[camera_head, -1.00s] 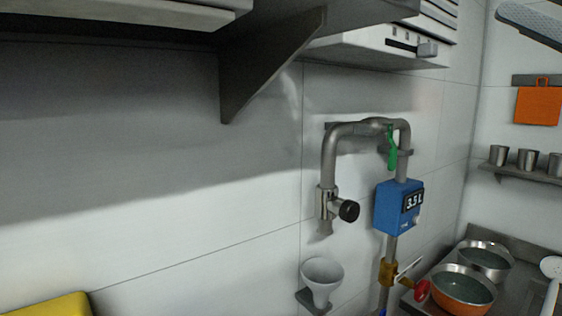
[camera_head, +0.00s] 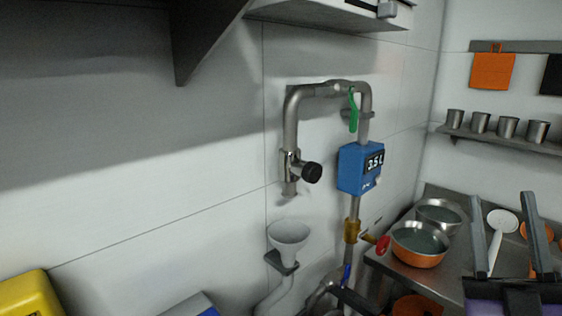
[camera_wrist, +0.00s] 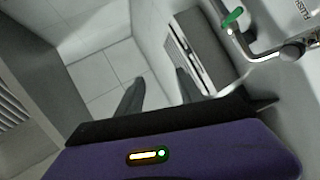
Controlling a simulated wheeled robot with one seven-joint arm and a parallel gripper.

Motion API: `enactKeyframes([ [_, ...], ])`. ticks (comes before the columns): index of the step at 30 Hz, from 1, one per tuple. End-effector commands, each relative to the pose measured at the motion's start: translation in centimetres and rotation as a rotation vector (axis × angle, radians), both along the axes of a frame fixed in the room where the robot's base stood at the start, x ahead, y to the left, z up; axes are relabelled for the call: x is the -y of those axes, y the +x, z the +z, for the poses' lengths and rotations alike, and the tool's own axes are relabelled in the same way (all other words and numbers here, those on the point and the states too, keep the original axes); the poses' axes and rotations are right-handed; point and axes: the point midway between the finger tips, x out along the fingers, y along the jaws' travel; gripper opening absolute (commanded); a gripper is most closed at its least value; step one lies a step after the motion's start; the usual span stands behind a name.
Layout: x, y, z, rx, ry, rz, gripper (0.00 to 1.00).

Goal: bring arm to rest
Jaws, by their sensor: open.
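My gripper (camera_head: 508,236) shows at the lower right of the head view, its two grey fingers pointing up and standing apart, with nothing between them. It is in front of the metal counter, right of the bowls. In the wrist view, the fingers of my gripper (camera_wrist: 158,92) are spread over a purple and black gripper body, with only wall and floor-like tiles behind them.
A steel pipe (camera_head: 291,125) with a blue meter (camera_head: 360,168) reading 3.5 L runs on the wall. A white funnel (camera_head: 289,236) sits below its outlet. An orange bowl (camera_head: 418,245) stands on the counter (camera_head: 450,279). Cups line a shelf (camera_head: 500,140).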

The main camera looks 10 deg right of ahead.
Motion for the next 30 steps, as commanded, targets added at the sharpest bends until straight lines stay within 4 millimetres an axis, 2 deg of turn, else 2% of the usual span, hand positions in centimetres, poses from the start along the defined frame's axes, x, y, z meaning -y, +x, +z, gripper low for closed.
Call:
enactKeyframes([
  [1,-0.5,-0.5,-2.4,-0.047,0.061,0.026,0.44],
  [3,-1.1,-1.3,-5.1,-0.103,0.135,0.058,0.44],
  [8,-2.8,-3.5,-11.3,-0.244,0.292,0.123,0.44],
  [15,-5.9,-8.5,-19.5,-0.470,0.485,0.204,0.44],
  [20,-8.0,-12.7,-24.1,-0.633,0.581,0.244,0.44],
  [24,-9.6,-17.0,-27.4,-0.781,0.639,0.269,0.44],
  [30,-11.4,-23.1,-30.7,-0.985,0.660,0.292,0.44],
])
